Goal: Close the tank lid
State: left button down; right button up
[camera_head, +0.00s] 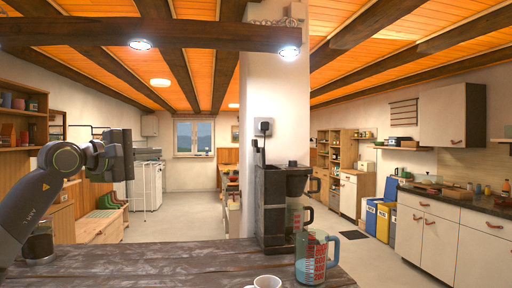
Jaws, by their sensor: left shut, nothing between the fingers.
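A black coffee machine (270,212) stands upright on the dark wooden counter, in front of the white pillar. A narrow dark piece (257,153) stands up at its top left; it looks like a raised tank lid, but it is too small to be sure. A glass carafe (294,216) sits in the machine. My left gripper (125,155) is up at the left of the view, well left of the machine and apart from it. It is shut and empty. My right gripper is not in view.
A clear measuring jug (311,262) with red marks and a blue handle stands in front of the machine. A white mug (265,283) is at the bottom edge. A glass jar (38,245) stands at the counter's left. The counter (165,262) between them is clear.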

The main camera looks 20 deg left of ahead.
aim_at(259, 153)
jog(key=i, duration=1.15)
